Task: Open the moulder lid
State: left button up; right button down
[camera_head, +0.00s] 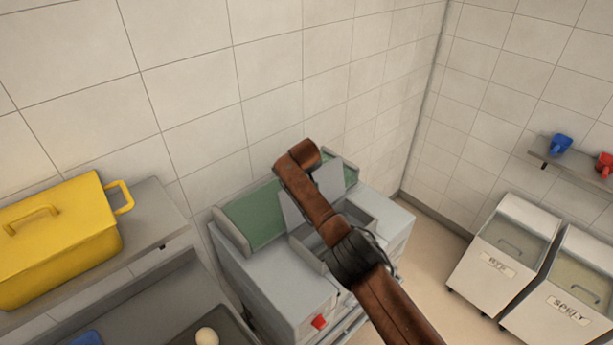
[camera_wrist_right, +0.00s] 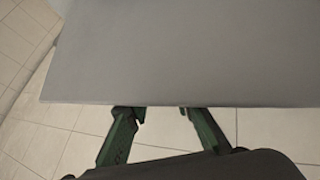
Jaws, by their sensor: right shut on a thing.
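The moulder (camera_head: 275,275) is a grey machine with a green belt (camera_head: 255,215), against the tiled wall in the head view. Its lid (camera_head: 293,212) is a grey panel that looks raised, partly hidden behind my brown right arm. In the right wrist view the lid (camera_wrist_right: 190,55) fills the upper part as a flat grey sheet. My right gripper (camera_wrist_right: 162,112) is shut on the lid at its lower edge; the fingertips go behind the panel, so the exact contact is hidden. My arm hides this gripper in the head view. My left gripper is in neither view.
A yellow toolbox-like container (camera_head: 60,245) stands on a grey shelf (camera_head: 160,225) at the left. A pale round ball (camera_head: 207,337) lies at the lower edge. Two flour bins (camera_head: 505,255) stand at the right, below a shelf with a blue scoop (camera_head: 562,144) and a red scoop (camera_head: 605,163).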

jog(key=shift+s+a+f, duration=0.15)
jog(key=shift+a+f, duration=0.05)
jog(key=shift+a, duration=0.25)
jog(key=c, duration=1.8)
grip_release()
jog(key=shift+a+r, duration=0.1)
jog(key=shift+o, duration=0.7)
jog(key=shift+d, duration=0.2)
jog(key=a+r+p, duration=0.3)
jog(key=a+r, duration=0.1)
jog(key=r, duration=0.4)
jog(key=shift+s+r, duration=0.15)
jog(key=shift+s, duration=0.15)
